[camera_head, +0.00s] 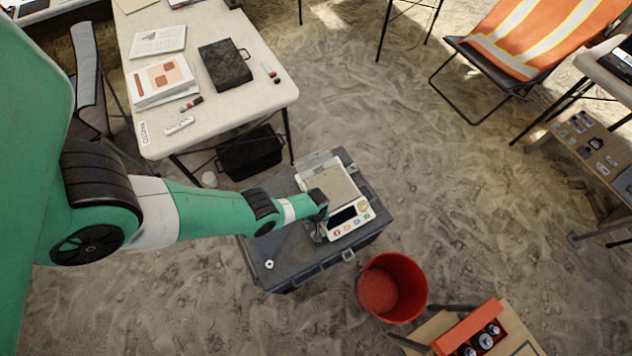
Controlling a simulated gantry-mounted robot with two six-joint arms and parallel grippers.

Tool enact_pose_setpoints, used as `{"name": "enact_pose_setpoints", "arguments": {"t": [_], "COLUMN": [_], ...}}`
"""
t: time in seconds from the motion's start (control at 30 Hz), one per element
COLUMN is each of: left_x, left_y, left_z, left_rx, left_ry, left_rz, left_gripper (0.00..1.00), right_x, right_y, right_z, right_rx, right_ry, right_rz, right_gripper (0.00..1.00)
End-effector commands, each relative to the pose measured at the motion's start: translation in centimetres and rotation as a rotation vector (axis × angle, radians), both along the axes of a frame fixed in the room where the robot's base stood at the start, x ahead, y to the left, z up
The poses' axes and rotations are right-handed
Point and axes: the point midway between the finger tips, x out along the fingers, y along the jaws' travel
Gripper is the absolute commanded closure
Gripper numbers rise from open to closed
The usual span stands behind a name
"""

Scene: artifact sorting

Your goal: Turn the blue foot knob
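A white scale (358,222) with a square beige weighing plate (333,190), a dark display and several coloured buttons sits on a dark grey case (295,268). My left arm comes in from the left, and my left gripper (319,234) points down at the scale's front left corner. The gripper is small and partly hidden by its own wrist, so I cannot tell whether it is open or shut, or whether it touches the scale. I cannot make out the blue foot knob; that corner is covered by my wrist. My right gripper is not in view.
A small white ring-like piece (269,264) lies on the case's left part. A red bucket (388,290) stands on the sand right of the case. A white table (215,110) with papers and a black box stands behind. An orange chair (530,38) is at upper right.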

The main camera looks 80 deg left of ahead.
Motion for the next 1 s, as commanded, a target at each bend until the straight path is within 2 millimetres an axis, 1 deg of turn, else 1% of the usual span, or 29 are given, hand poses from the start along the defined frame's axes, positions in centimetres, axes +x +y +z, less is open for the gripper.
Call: {"name": "enact_pose_setpoints", "arguments": {"t": [0.17, 0.4, 0.53, 0.6, 0.7, 1.0], "left_x": [0.1, 0.1, 0.1, 0.1, 0.1, 0.1], "left_y": [0.0, 0.0, 0.0, 0.0, 0.0, 0.0], "left_z": [-2.9, -8.2, -10.2, -10.9, -11.4, -11.3], "left_rx": [0.0, 0.0, 0.001, 0.001, 0.001, 0.001], "left_ry": [-0.001, -0.001, -0.002, -0.001, -0.002, -0.002], "left_rz": [-0.001, -0.002, -0.002, -0.002, -0.002, -0.002], "left_gripper": [0.33, 0.33, 0.33, 0.33, 0.33, 0.33], "right_x": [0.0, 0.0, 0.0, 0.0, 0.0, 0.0], "right_y": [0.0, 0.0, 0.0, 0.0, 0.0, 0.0], "right_z": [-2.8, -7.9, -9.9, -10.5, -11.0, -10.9], "right_rx": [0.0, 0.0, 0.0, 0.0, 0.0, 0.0], "right_ry": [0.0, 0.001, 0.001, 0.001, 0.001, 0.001], "right_rz": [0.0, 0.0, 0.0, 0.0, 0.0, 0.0], "right_gripper": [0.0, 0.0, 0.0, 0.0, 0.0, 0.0]}}
